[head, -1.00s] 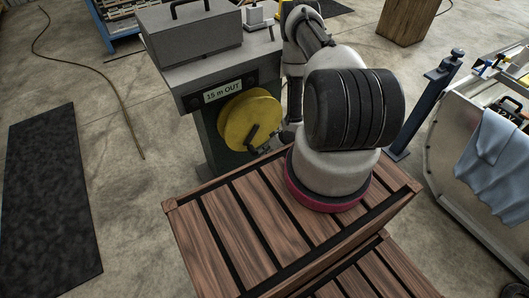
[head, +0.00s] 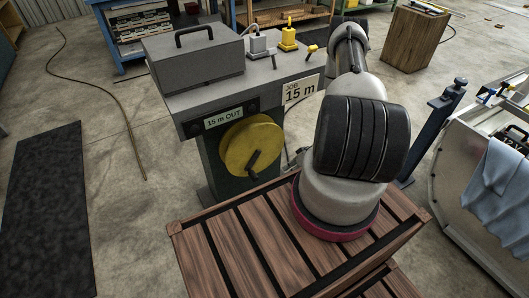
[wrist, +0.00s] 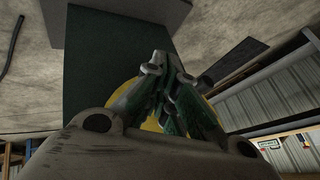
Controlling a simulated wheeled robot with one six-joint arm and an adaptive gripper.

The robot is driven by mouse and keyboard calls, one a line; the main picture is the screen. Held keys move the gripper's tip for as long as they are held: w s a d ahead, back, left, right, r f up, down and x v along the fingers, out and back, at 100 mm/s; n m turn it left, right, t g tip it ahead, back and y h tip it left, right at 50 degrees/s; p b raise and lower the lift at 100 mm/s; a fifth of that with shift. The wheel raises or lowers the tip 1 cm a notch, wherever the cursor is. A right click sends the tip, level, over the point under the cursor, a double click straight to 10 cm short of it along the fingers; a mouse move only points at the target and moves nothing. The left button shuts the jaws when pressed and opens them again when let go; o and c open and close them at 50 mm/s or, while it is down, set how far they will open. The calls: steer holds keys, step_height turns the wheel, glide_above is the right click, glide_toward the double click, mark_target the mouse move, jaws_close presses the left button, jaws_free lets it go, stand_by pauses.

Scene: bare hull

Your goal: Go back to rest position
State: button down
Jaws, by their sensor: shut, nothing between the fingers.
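My gripper (wrist: 168,75) shows in the wrist view with its fingers closed together and nothing between them. Behind it in that view are the dark green side of the cabinet (wrist: 95,50) and part of a yellow reel (wrist: 122,92). In the head view my arm rises from its base on the slatted wooden deck and reaches back beside the grey workstation. The gripper itself is hidden there behind my own arm.
The workstation (head: 205,101) carries a grey case (head: 195,61), a small white device (head: 258,47) and a yellow one (head: 288,38). A yellow reel (head: 251,145) is on its front. A blue post (head: 435,125) and metal hull (head: 475,190) stand right. A black mat (head: 45,205) lies left.

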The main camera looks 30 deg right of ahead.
steer(key=s+d+f+g+h, duration=0.2)
steer(key=s+d+g, duration=0.25)
steer(key=s, duration=0.65)
steer(key=s+d+r+m+g+h, duration=0.15)
steer(key=d+r, duration=0.25)
steer(key=r, duration=0.6)
steer(key=s+d+r+m+g+h, duration=0.1)
steer(key=d+r+g+h, duration=0.2)
steer(key=r, duration=0.7)
steer(key=a+r+m, duration=0.1)
steer(key=a+r, duration=0.2)
steer(key=r, duration=0.9)
steer(key=a+r+m, duration=0.1)
steer(key=a+r, duration=0.2)
steer(key=r, duration=1)
steer(key=s+a+r+n+t, duration=0.1)
steer(key=s+a+r+t, duration=0.1)
steer(key=a+r+t, duration=0.2)
steer(key=s+a+r+n+t, duration=0.1)
steer(key=a+r+t, duration=0.4)
steer(key=a+r, duration=0.5)
step_height(320, 180, up, 8)
steer(key=shift+s+a+f+n, duration=0.1)
steer(key=shift+s+a+n, duration=0.25)
steer(key=shift+a, duration=0.05)
